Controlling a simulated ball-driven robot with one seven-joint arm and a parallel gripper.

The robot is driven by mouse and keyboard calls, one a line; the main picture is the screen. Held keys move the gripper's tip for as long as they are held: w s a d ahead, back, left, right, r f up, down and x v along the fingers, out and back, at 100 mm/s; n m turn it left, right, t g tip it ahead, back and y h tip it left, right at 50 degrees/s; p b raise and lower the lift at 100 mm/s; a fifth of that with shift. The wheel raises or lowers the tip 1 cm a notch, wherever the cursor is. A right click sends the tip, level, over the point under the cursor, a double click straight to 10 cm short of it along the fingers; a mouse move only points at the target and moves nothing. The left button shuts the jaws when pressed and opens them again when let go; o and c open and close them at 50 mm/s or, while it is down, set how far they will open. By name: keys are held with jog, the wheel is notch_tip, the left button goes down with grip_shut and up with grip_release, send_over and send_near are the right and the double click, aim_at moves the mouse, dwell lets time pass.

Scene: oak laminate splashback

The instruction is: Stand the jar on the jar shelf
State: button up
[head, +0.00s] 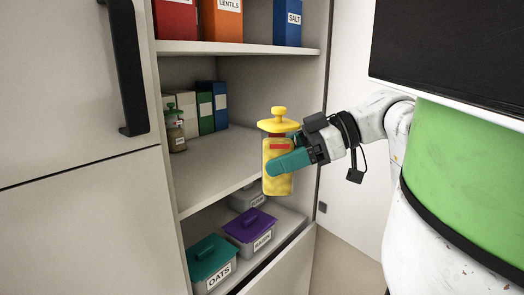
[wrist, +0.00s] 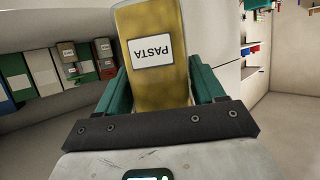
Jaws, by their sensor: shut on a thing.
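The jar (head: 278,184) is yellow with a yellow knobbed lid and stands upright in the head view. In the wrist view the jar (wrist: 158,85) shows a white PASTA label between the teal fingers. My gripper (head: 287,163) is shut on the jar's body from the right; it also shows in the wrist view (wrist: 163,95). The jar is held in front of the open cupboard, by the right part of the middle shelf (head: 215,172). On that shelf a small jar with a green lid (head: 176,130) stands at the left. No shelf label is readable.
Cartons (head: 206,108) stand at the back left of the middle shelf; its centre and right are clear. The upper shelf (head: 235,49) holds boxes. Below are lidded tubs, including OATS (head: 212,262) and a purple-lidded one (head: 250,227). A closed door (head: 70,85) with a black handle is left.

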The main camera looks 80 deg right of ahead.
jog(key=shift+w, duration=0.3)
jog(key=shift+w+d+f+b, duration=0.3)
jog(key=shift+w+d+f, duration=0.35)
jog(key=shift+w+d, duration=1.55)
jog(key=shift+w+d+f+b, duration=0.25)
jog(key=shift+w+d+f, duration=0.65)
jog(key=shift+w, duration=2.35)
jog(key=shift+w+d+f+b, duration=0.35)
jog(key=shift+w+d, duration=1.65)
jog(key=shift+w, duration=0.7)
jog(key=shift+f+b, duration=0.45)
jog(key=shift+f, duration=0.2)
jog(key=o, duration=1.3)
jog(key=b+v, duration=0.2)
jog(key=v, duration=0.8)
jog(key=shift+s+d+r, duration=0.1)
jog(key=shift+s+d, duration=0.05)
jog(key=shift+s, duration=0.25)
